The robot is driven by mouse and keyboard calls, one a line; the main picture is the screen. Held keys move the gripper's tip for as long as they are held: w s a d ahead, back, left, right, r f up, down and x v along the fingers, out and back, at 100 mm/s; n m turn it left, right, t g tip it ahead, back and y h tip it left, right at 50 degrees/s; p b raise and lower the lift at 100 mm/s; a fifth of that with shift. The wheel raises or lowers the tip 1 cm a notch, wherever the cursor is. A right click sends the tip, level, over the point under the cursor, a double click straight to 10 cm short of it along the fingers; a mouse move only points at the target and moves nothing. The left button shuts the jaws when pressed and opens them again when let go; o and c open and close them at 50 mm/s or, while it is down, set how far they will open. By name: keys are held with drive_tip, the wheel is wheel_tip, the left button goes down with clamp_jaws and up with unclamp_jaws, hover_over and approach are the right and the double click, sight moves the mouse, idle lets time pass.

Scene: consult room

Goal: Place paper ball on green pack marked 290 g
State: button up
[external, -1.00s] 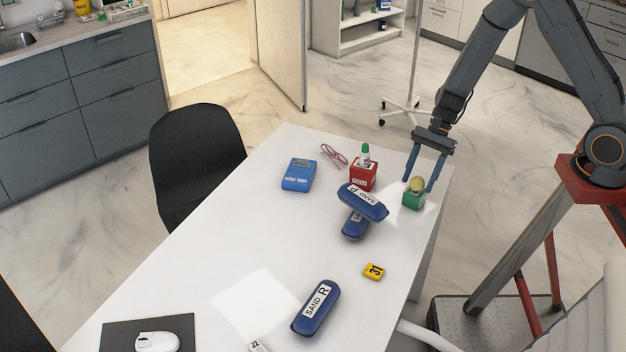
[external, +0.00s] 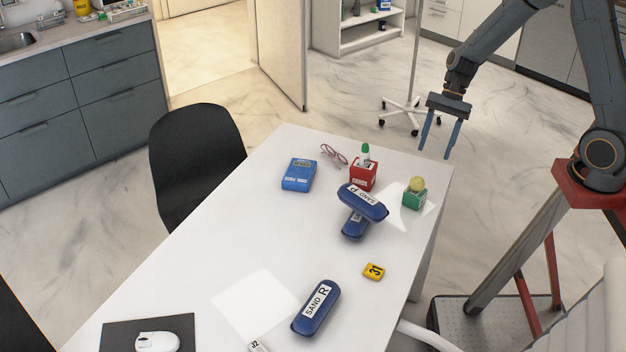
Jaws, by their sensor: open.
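A yellowish paper ball (external: 416,184) rests on top of a small green pack (external: 414,200) near the right edge of the white table. The pack's 290 g marking is too small to read. My gripper (external: 434,152) is open and empty. It is above and to the right of the ball, clear of it, near the table's far right corner. Nothing hides the ball or the pack.
A red box (external: 362,177) with a green-capped bottle (external: 365,155) stands left of the pack. Two dark blue cases (external: 368,203) lie crossed in front of it. A blue device (external: 299,174), glasses (external: 334,155) and a yellow block (external: 374,271) lie nearby.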

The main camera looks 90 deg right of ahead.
drive_tip(key=s+a+n+g+h, duration=0.1)
drive_tip(key=s+a+n+h, duration=0.1)
drive_tip(key=a+n, duration=0.9)
drive_tip(key=s+a+n+h, duration=0.3)
drive_tip(key=a+n, duration=0.8)
drive_tip(key=n, duration=0.1)
drive_tip(key=shift+a+r+n+g, duration=0.2)
drive_tip(key=shift+n+g, duration=0.1)
drive_tip(key=shift+g, duration=0.1)
